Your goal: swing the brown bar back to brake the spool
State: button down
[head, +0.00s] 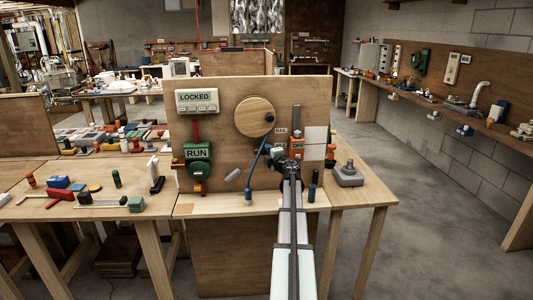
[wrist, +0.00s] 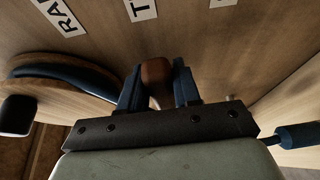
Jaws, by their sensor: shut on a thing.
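The brown bar (wrist: 156,71) shows in the wrist view as a rounded brown end between the two dark blue fingers of my gripper (wrist: 158,92). The fingers are shut on it, close to the wooden panel. In the head view my gripper (head: 285,163) is at the panel, low and right of the round wooden disc (head: 254,116), which looks like the spool. My arm and gripper hide the bar there, so its angle and any contact with the spool cannot be told.
A blue curved lever (head: 257,154) stands just left of my gripper; in the wrist view a dark blue curved part (wrist: 70,75) lies close left. The panel (head: 222,136) carries a LOCKED sign (head: 196,101), a green RUN box (head: 197,157) and an orange OFF label (head: 297,146). A grey block (head: 348,174) stands right.

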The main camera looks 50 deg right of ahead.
jog(key=c, duration=0.9)
grip_release()
jog(key=v, duration=1.3)
jog(key=shift+s+a+r, duration=0.1)
jog(key=shift+s, duration=0.25)
